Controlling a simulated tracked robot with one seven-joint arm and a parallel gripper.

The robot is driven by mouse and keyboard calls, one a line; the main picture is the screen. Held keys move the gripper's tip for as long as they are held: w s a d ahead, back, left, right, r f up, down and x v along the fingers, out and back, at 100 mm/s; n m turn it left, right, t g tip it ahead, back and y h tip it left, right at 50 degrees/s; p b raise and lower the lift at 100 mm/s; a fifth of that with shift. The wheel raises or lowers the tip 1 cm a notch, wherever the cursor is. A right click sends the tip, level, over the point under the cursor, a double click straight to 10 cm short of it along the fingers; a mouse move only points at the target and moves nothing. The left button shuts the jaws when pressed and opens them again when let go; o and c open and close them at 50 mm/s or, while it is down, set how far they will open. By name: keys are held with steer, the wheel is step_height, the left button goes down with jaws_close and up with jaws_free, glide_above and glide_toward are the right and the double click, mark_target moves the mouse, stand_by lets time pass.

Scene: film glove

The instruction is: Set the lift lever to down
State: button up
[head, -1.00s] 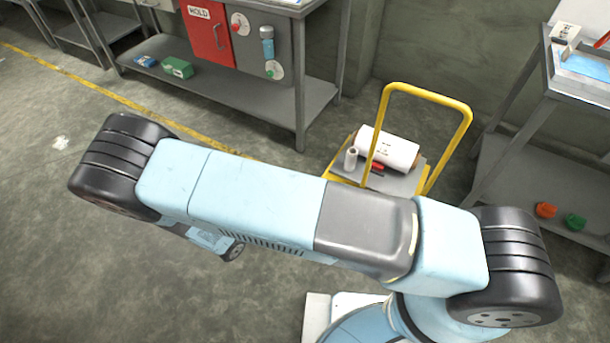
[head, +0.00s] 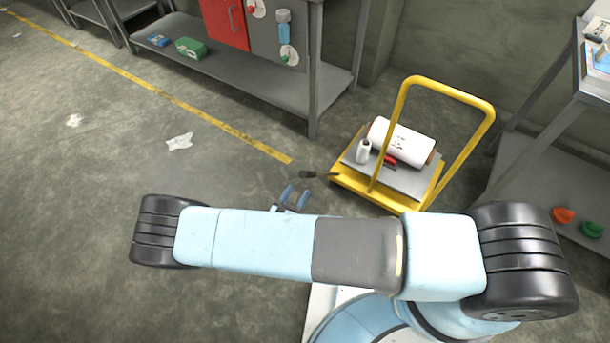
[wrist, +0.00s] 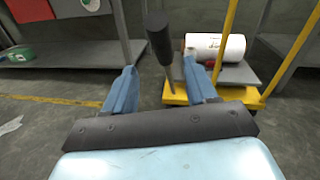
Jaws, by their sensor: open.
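The lift lever is a thin rod with a dark grip (head: 308,174), sticking out from the left side of the yellow lift cart (head: 352,190). In the wrist view the lever's grip (wrist: 160,38) stands high, with the rod running down to the cart's yellow edge (wrist: 176,99). My gripper (head: 294,190) is open and empty, just short of the grip in the head view. In the wrist view the lever appears in the gap between the two blue fingers of my gripper (wrist: 159,70), seemingly beyond the tips. No contact shows.
The cart carries a white roll (head: 402,141), a small white bottle (head: 363,151) and a red item (head: 390,161). A grey workbench (head: 270,82) stands behind, and a shelf unit (head: 535,165) stands at the right.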

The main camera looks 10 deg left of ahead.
mark_target(306, 176)
steer(key=x, duration=0.8)
steer(key=shift+w+d, duration=0.1)
steer(key=shift+w, duration=0.2)
steer(key=shift+c, duration=0.5)
jaws_close()
